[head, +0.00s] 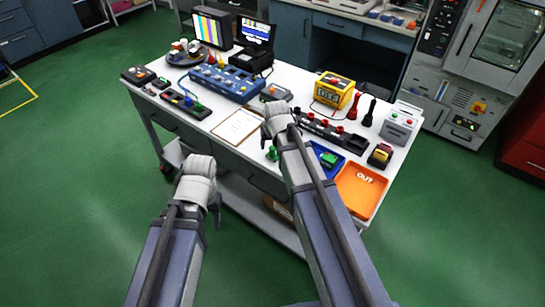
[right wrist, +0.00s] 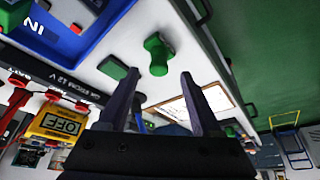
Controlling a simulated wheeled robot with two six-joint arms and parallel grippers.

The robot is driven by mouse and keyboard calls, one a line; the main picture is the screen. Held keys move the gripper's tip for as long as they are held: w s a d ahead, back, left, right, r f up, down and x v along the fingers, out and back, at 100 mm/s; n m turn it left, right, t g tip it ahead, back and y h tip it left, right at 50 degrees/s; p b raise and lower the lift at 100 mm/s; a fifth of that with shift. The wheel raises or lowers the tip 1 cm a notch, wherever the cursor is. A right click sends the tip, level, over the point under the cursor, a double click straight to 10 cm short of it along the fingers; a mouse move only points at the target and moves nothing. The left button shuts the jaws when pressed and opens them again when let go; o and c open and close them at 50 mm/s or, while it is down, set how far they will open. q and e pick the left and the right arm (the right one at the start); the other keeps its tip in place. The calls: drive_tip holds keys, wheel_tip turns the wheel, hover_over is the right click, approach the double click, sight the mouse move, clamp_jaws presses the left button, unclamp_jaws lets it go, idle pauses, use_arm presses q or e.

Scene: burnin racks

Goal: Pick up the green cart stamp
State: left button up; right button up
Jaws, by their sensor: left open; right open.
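The green stamp (head: 271,154) stands near the front edge of the white cart top, beside my right forearm in the head view. In the right wrist view the green stamp (right wrist: 158,53) has a rounded knob and wider end and lies just beyond the fingertips, roughly between them. My right gripper (right wrist: 160,76) is open and empty; in the head view my right gripper (head: 264,142) is partly hidden by its own wrist. My left gripper (head: 217,208) is off the cart's front side, open, its fingers small and partly hidden.
A small green-topped block (right wrist: 112,67) lies near the stamp. The blue IN tray (right wrist: 92,28) is close by; the orange OUT tray (head: 360,190) sits at the cart's right front. A clipboard (head: 238,127) lies left of my right gripper. A yellow meter (head: 335,90) stands behind.

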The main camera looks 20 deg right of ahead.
sight(273, 148)
drive_tip(key=b+x, duration=0.3)
drive_tip(key=x, duration=0.1)
drive_tip(key=shift+s+d+f, duration=0.1)
drive_tip(key=shift+s, duration=0.1)
drive_tip(key=shift+c, duration=0.3)
clamp_jaws()
